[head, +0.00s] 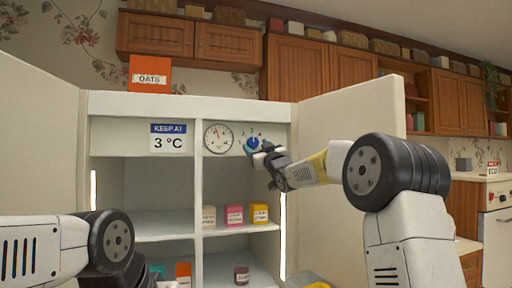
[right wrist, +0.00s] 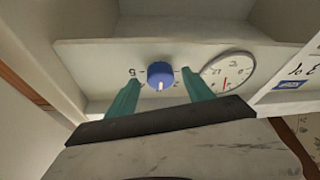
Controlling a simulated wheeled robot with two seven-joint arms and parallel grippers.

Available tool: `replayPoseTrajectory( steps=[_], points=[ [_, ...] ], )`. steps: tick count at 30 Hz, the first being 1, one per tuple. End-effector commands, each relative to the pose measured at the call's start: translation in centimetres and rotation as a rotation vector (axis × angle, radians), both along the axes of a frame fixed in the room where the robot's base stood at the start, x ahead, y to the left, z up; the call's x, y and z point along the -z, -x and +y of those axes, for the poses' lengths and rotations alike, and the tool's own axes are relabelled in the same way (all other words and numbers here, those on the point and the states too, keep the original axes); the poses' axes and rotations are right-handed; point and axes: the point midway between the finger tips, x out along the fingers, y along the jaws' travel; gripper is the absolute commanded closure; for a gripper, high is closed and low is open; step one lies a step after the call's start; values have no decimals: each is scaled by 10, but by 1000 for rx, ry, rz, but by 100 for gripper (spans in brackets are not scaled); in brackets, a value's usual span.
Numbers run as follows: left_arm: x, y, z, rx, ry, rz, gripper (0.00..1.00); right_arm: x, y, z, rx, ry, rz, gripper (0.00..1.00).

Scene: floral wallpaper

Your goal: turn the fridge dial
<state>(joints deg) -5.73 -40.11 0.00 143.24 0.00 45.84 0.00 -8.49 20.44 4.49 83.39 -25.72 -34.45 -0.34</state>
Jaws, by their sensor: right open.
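The fridge (head: 270,107) stands open, its doors swung out left and right. Its blue dial (head: 252,143) sits on the upper panel at the right, with a number scale around it. The dial also shows in the right wrist view (right wrist: 160,75), with a white pointer mark. My right gripper (head: 256,152) is at the dial, partly covering it; in the right wrist view its green fingers (right wrist: 160,88) are spread, one on each side of the dial with gaps. A round gauge (head: 218,137) with a red needle is left of the dial. My left gripper is not in view; only its arm shows.
A sign (head: 168,138) reads "KEEP AT 3 °C". Small boxes (head: 234,215) stand on the middle shelf, and a jar (head: 242,275) is below. An orange oats box (head: 149,75) sits on top. The open right door (head: 350,120) stands behind my right arm.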

Motion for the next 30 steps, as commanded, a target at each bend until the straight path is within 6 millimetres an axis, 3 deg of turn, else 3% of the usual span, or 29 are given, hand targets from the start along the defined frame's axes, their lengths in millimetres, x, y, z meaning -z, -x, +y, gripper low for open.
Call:
replayPoseTrajectory(
  steps=[13, 22, 30],
  points=[
    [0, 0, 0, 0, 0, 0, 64, -4, -10, 4, 0, -1, 1, 42],
    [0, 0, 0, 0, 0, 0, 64, -4, -10, 4, 0, -1, 1, 100],
    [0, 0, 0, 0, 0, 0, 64, -4, -9, 5, 0, -27, 10, 100]
  ],
)
